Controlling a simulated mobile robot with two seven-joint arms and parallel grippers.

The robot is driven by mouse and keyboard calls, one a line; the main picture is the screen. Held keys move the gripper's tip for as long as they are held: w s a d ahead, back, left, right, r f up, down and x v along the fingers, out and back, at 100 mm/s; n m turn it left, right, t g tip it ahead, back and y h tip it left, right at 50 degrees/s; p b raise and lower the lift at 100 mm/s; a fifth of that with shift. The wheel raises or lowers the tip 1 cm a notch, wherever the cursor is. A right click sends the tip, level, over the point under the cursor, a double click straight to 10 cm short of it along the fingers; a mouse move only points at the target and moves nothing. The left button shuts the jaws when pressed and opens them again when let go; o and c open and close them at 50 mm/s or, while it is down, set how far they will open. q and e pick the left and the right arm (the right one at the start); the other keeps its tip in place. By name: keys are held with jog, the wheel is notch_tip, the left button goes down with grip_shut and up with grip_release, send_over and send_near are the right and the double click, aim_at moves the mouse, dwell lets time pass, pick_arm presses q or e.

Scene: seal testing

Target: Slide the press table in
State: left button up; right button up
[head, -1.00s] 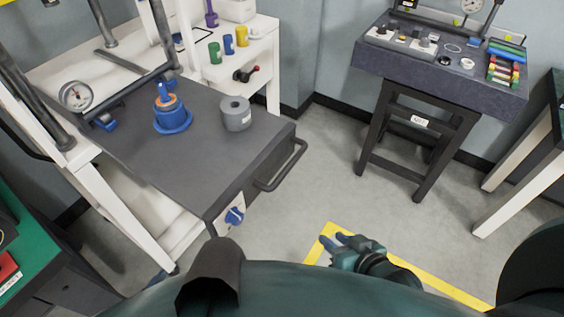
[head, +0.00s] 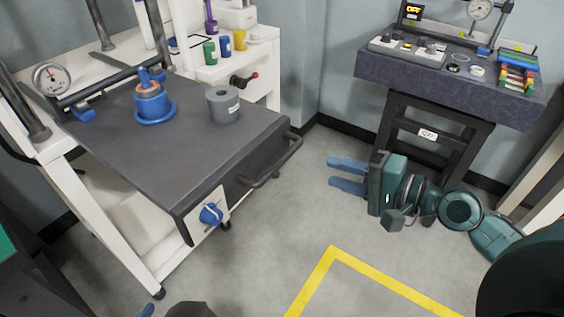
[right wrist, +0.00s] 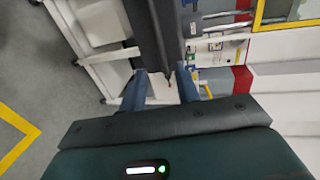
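The press table (head: 170,150) is a dark grey slab pulled out of the white press frame (head: 110,225). Its dark bar handle (head: 272,165) is on the near right edge. A blue and orange fixture (head: 153,103) and a grey cylinder (head: 223,104) stand on it. My right gripper (head: 346,175) is open and empty, right of the handle and apart from it, its blue fingers pointing left. In the right wrist view the open fingers (right wrist: 165,88) face a dark edge of the table (right wrist: 150,35). A blue tip at the bottom edge may be my left gripper (head: 146,311).
A blue knob (head: 210,213) is on the table's front corner. A dark bench (head: 445,85) with instruments and colored blocks stands behind my right arm. Yellow tape (head: 330,255) marks the floor. The floor between the handle and my right gripper is clear.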

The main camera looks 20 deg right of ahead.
aim_at(287, 159)
jog(key=shift+p+x, duration=0.75)
jog(key=shift+x, duration=5.8)
jog(key=shift+c, duration=0.5)
grip_shut()
